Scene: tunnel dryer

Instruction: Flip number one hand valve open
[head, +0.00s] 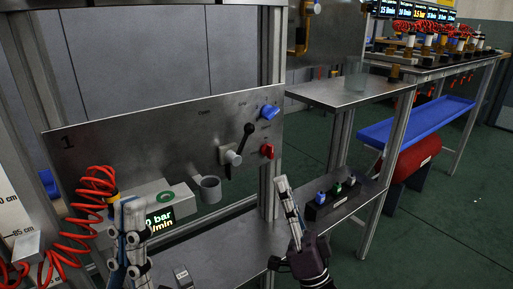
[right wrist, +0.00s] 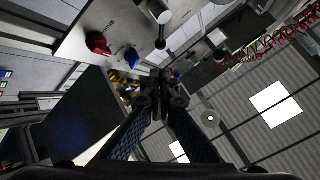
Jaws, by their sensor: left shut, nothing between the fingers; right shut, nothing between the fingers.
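A metal panel marked 1 (head: 120,130) stands at the left in the head view. On it a hand valve's black ball-ended lever (head: 247,132) tilts up and right from a pale round fitting (head: 231,157). A blue knob (head: 270,112) and a red knob (head: 267,151) sit to its right. In the right wrist view the lever (right wrist: 160,43) shows above my gripper (right wrist: 162,84). My right gripper (head: 283,183) is shut and empty, below and right of the lever, apart from it. My left gripper (head: 130,204) is shut and empty before the panel's lower left.
A display box (head: 165,215), a grey cup (head: 210,189) and red coiled hoses (head: 92,190) are near my left gripper. A metal shelf (head: 350,92) and a black box with several knobs (head: 340,200) are at the right.

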